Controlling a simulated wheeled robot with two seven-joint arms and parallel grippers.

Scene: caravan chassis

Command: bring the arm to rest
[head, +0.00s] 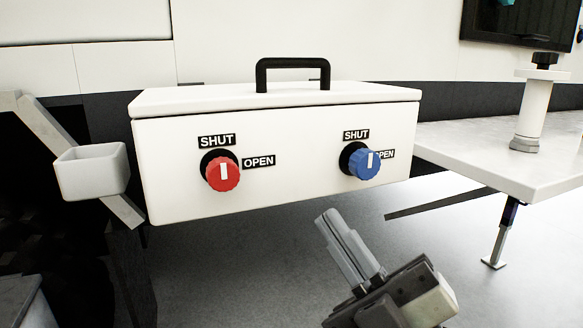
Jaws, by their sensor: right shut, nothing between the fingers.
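My right gripper (352,248) shows at the lower middle of the head view, below the front of a white box. Its two grey fingers are together with nothing between them, and they point up and to the left. It is apart from the box and its knobs in the picture. My left gripper is not in view.
The white box (300,190) has a black handle (292,64), a red knob (222,174) and a blue knob (364,163). A small white bin (90,172) is at left. A white table (500,165) bears a white cylinder (532,110). Grey floor lies below.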

